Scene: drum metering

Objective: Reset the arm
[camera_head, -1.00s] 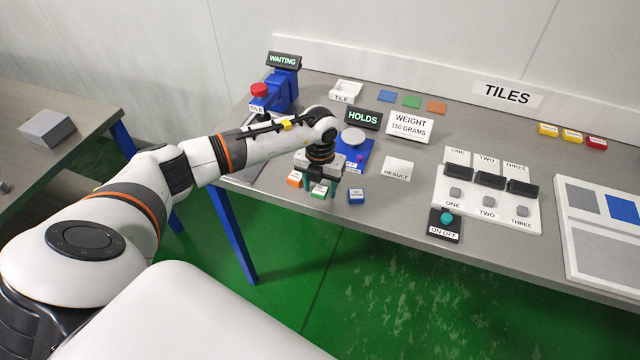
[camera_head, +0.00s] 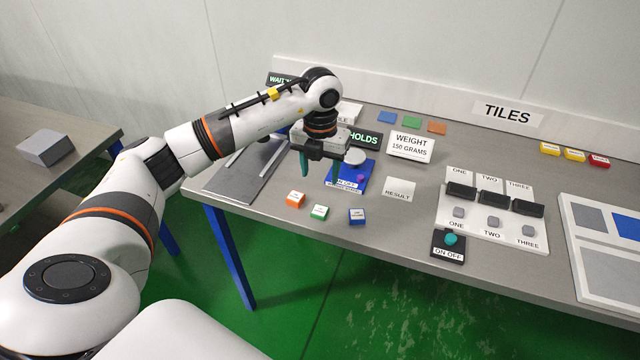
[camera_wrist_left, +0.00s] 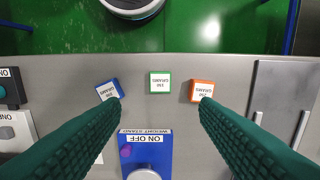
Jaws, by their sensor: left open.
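My left gripper (camera_head: 318,168) hangs above the table beside the blue weighing stand (camera_head: 366,178). Its teal fingers are spread apart with nothing between them; in the left wrist view the fingers (camera_wrist_left: 160,115) frame the table front. An orange block (camera_head: 295,199), a green block (camera_head: 319,212) and a blue block (camera_head: 357,216) stand on the table near its front edge. They also show in the left wrist view as the orange block (camera_wrist_left: 202,90), green block (camera_wrist_left: 160,82) and blue block (camera_wrist_left: 110,90). My right gripper is not in view.
The HOLDS sign (camera_head: 364,138) and WEIGHT sign (camera_head: 411,146) stand behind the stand. An on-off switch box (camera_head: 448,246) and a panel of levers (camera_head: 490,205) are to the right. A grey plate (camera_head: 245,175) lies at left. Table front is open to the green floor.

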